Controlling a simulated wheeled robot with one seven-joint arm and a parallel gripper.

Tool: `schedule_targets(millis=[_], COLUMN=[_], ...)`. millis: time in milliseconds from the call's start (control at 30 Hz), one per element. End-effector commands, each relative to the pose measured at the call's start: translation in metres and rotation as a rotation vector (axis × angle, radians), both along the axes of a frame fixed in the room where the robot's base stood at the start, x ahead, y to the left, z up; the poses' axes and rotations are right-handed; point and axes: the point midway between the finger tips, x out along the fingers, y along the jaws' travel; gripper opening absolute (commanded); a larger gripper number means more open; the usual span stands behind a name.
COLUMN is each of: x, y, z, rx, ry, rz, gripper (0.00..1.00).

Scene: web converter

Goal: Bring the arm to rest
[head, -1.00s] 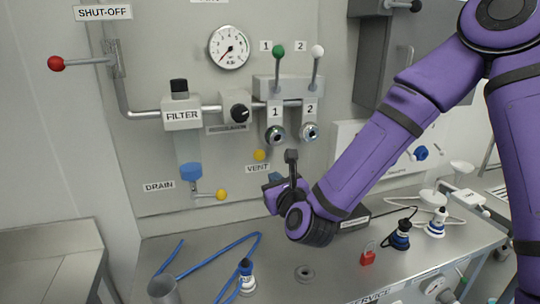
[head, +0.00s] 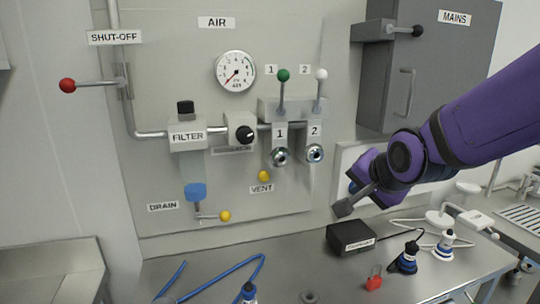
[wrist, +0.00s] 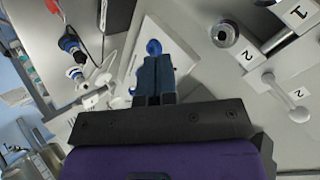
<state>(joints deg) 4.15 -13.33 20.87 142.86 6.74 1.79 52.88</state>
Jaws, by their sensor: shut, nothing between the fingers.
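My purple arm reaches in from the right in the head view. My gripper (head: 343,208) hangs in the air in front of the panel's lower right, above the bench and close over a black box (head: 350,238). It is apart from the panel, as far as I can tell. In the wrist view the fingers of my gripper (wrist: 154,62) are together with nothing between them. A blue knob on a white plate (wrist: 153,47) shows just past the fingertips.
The air panel carries a gauge (head: 235,71), a shut-off lever (head: 68,85) and two outlets (head: 280,156). The mains cabinet (head: 430,70) juts out at upper right.

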Motion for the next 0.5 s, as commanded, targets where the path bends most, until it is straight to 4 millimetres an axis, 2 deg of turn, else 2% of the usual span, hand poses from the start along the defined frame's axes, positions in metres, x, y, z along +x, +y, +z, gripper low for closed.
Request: schedule_targets(millis=[33,200,500], x=[-0.013,-0.059,-0.153], y=[-0.012,-0.050,-0.105], z=[0.010,0.031,0.054], rx=[-0.067,-0.282,-0.528], ry=[0.009,0.081,0.223], rz=[0.028,0.154,0.408], gripper=[0.00,0.00,0.00])
